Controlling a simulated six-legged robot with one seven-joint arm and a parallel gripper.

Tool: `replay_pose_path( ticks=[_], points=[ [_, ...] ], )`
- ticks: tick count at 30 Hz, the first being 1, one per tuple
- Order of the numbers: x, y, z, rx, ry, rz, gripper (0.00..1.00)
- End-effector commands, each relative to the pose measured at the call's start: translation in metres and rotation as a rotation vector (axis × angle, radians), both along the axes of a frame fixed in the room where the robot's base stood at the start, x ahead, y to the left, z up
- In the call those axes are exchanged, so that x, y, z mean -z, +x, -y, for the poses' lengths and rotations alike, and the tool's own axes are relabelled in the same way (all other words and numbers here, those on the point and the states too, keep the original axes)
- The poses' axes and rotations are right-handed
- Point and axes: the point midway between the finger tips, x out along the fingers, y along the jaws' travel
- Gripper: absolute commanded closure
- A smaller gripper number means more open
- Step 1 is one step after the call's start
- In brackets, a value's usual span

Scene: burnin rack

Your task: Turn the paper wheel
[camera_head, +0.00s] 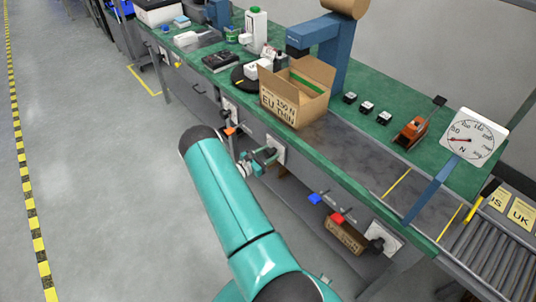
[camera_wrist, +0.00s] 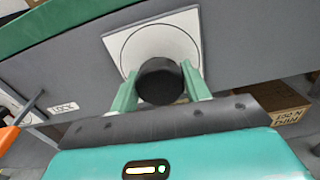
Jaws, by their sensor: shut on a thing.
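A round black knob (camera_wrist: 161,84) stands out from a square white plate (camera_wrist: 165,38) with a thin circle drawn on it, on the grey front panel of the bench. No label naming it as the paper wheel is readable. My gripper (camera_wrist: 160,80) has its two green fingers on either side of the knob and is shut on it. In the head view my gripper (camera_head: 262,160) is at the bench front, and the white plate (camera_head: 278,149) shows just past it. The knob is mostly hidden there by the fingers.
A LOCK label (camera_wrist: 63,107) and an orange-ended lever (camera_wrist: 12,138) are left of the knob. Blue (camera_head: 314,198) and red (camera_head: 338,216) handles and another black knob (camera_head: 376,245) are along the front to the right. An open carton (camera_head: 294,100) stands above. The floor at left is clear.

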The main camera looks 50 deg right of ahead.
Motion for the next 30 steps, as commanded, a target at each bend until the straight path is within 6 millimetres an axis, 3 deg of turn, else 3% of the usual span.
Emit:
replay_pose_path(
  ticks=[8, 30],
  points=[
    [-0.0003, 0.0014, -0.0011, -0.004, -0.036, 0.155, 0.76],
    [-0.0004, 0.0013, -0.0011, -0.003, -0.189, 0.832, 0.76]
  ],
)
